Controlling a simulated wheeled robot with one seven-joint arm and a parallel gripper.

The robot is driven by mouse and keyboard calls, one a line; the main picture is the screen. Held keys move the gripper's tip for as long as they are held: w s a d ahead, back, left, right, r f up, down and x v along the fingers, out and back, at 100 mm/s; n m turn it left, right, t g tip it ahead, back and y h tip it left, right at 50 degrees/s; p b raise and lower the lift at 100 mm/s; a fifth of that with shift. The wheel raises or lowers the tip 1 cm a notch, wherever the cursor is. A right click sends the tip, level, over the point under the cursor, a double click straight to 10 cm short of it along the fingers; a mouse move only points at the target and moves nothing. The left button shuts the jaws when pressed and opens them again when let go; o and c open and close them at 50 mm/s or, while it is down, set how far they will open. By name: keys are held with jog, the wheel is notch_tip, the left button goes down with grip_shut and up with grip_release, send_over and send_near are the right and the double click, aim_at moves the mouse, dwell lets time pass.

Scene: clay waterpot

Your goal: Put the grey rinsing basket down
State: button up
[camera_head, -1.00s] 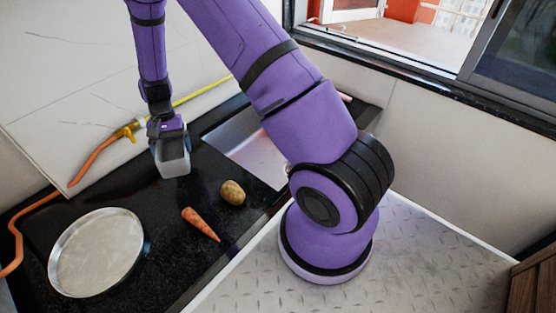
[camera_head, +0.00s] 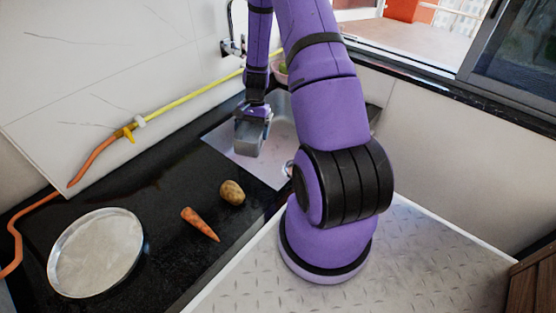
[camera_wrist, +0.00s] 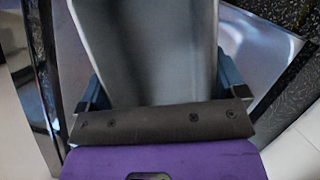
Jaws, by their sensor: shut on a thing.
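The grey rinsing basket (camera_head: 248,140) is a small box-shaped container. In the head view it hangs below my gripper (camera_head: 253,114), over the left part of the metal sink (camera_head: 275,172). My gripper is shut on it. In the wrist view the basket (camera_wrist: 145,50) fills the middle, between the blue-grey fingers. Its underside is not clear, so I cannot tell whether it touches the sink.
A potato (camera_head: 232,192) and a carrot (camera_head: 200,224) lie on the black counter (camera_head: 165,205). A round metal tray (camera_head: 95,252) is at the left. A yellow and orange hose (camera_head: 100,148) runs along the wall. A tap (camera_head: 232,46) stands behind the sink.

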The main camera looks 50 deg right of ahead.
jog(key=shift+s+d+f+m+t, duration=0.25)
jog(key=shift+s+d+f+m, duration=0.8)
jog(key=shift+f, duration=2.9)
jog(key=shift+s+d+f+m+t, duration=0.3)
jog(key=shift+s+d+f+m, duration=0.75)
jog(key=shift+f, duration=2.9)
jog(key=shift+s+d+f+m+t, duration=0.25)
jog(key=shift+s+d+f+m, duration=0.75)
jog(key=shift+f, duration=2.95)
jog(key=shift+s+a+n, duration=0.3)
jog(key=shift+s+n, duration=0.1)
jog(key=shift+n, duration=0.1)
